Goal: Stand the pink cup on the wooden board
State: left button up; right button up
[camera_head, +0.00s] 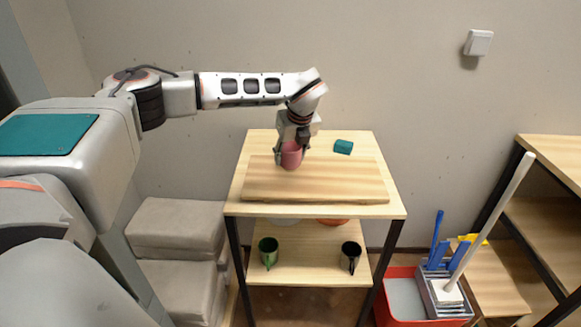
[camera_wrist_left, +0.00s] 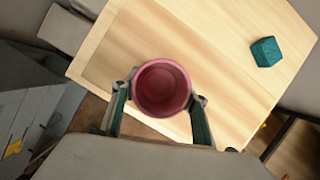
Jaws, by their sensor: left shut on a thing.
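The pink cup (camera_head: 291,156) is upright between the fingers of my left gripper (camera_head: 292,150), which is shut on it. In the left wrist view the cup (camera_wrist_left: 162,88) shows its open mouth and empty inside, with a finger of my left gripper (camera_wrist_left: 160,105) on each side. The wooden board (camera_head: 320,182) lies on the top of the small shelf table. The cup is over the board's back left part; I cannot tell whether its base touches the board. My right gripper is in neither view.
A teal block (camera_head: 343,147) lies behind the board on the table top (camera_head: 384,205). A red bin (camera_head: 398,300) with cleaning tools is at the right. Most of the board is clear.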

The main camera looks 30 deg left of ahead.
aim_at(290, 168)
pick_arm(q)
notch_tip(290, 168, down, 4)
jog(key=shift+f, duration=0.35)
jog(key=shift+f, duration=0.2)
jog(key=o, duration=1.2)
jog(key=shift+r, duration=0.1)
